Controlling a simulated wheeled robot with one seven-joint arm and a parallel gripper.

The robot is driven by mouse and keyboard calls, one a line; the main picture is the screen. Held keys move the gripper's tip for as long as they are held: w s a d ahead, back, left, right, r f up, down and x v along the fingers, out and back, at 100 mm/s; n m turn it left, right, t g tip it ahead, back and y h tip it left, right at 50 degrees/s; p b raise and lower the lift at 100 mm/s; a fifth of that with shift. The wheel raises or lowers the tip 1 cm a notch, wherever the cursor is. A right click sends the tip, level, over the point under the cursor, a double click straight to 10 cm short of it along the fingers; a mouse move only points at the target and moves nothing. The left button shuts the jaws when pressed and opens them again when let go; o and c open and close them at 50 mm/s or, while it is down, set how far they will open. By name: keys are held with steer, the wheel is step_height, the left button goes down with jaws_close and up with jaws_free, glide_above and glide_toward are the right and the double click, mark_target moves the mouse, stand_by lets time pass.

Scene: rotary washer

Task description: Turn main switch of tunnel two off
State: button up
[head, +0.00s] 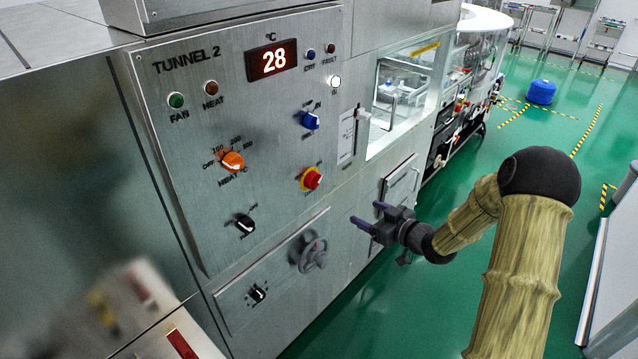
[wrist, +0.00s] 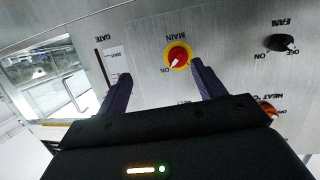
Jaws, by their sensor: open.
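The tunnel two main switch (head: 312,179) is a red knob on a yellow round plate, low on the right of the TUNNEL 2 panel (head: 185,140). In the wrist view, the switch (wrist: 178,57) shows upside down between my fingers, with MAIN and ON printed beside it. Its white pointer is toward the ON mark. My gripper (head: 361,221) is open and empty, to the right of and below the switch in the head view, apart from the panel. In the wrist view, its two dark fingers (wrist: 162,85) stand either side of the knob without touching it.
Around it are a blue knob (head: 310,121), an orange heat knob (head: 232,162), a black fan knob (head: 244,224) and a grey handwheel (head: 312,255). A glass window with a handle (head: 388,105) is to the right.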

mark_target(318, 184)
steer(key=y, duration=0.2)
steer(key=n+y, duration=0.1)
steer(key=shift+s+a+r+y, duration=0.25)
steer(key=shift+a+r+y, duration=0.05)
steer(key=shift+a+r, duration=0.1)
steer(key=p+x, duration=0.5)
steer(key=x, duration=1.2)
steer(key=shift+w+a, duration=0.1)
steer(key=shift+w, duration=0.05)
steer(key=c, duration=1)
